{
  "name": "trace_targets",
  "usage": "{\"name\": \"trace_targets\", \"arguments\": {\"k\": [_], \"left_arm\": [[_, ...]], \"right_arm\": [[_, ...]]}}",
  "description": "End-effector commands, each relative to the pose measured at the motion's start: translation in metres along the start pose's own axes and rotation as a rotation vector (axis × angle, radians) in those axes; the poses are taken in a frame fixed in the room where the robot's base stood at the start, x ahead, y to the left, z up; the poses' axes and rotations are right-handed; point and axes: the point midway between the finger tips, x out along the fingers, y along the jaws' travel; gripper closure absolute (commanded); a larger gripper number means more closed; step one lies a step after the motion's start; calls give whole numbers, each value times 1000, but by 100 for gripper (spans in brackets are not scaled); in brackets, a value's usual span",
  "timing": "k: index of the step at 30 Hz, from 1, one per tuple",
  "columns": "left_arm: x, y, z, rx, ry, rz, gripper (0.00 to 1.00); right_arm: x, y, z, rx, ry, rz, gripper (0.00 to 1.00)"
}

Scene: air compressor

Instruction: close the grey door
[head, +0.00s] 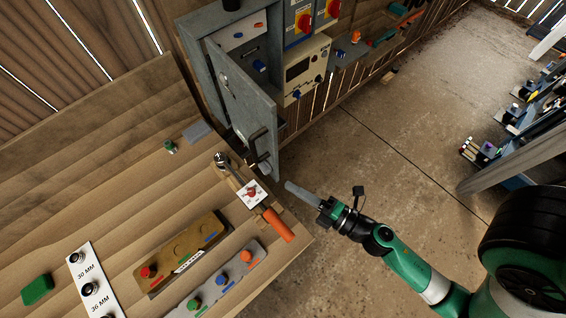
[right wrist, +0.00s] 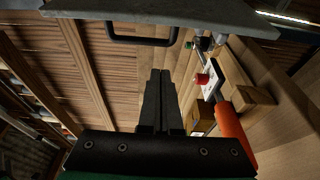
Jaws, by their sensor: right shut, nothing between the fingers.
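The grey door (head: 244,105) stands open on the grey cabinet (head: 188,45), swung out toward the workbench, with a dark handle (head: 258,147) on its face. In the right wrist view the grey door (right wrist: 180,12) crosses the top, with its dark bar handle (right wrist: 140,40) below the edge. My right gripper (head: 290,186) is shut and empty, a little right of and below the door's lower end, apart from it. Its closed fingers (right wrist: 161,75) point toward the door in the right wrist view. My left gripper is not in view.
The wooden bench (head: 100,120) holds an orange-handled tool (head: 278,225), a small white plate with a red button (head: 252,194) and button panels (head: 185,252). A beige control box (head: 304,70) is right of the cabinet.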

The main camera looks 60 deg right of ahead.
Motion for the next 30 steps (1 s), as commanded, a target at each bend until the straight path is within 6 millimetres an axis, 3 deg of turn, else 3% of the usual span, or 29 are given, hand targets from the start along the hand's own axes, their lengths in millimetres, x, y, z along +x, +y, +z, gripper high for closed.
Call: {"name": "trace_targets", "arguments": {"k": [5,15,18,22,30], "left_arm": [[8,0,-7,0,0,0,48],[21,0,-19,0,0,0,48],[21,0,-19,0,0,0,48],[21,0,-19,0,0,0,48],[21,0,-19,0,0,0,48]], "right_arm": [[26,5,-1,-1,3,4,100],[101,5,-1,0,2,4,100],[90,1,20,1,-10,0,100],[86,1,32,2,-7,2,100],[83,1,38,1,-1,1,100]]}}
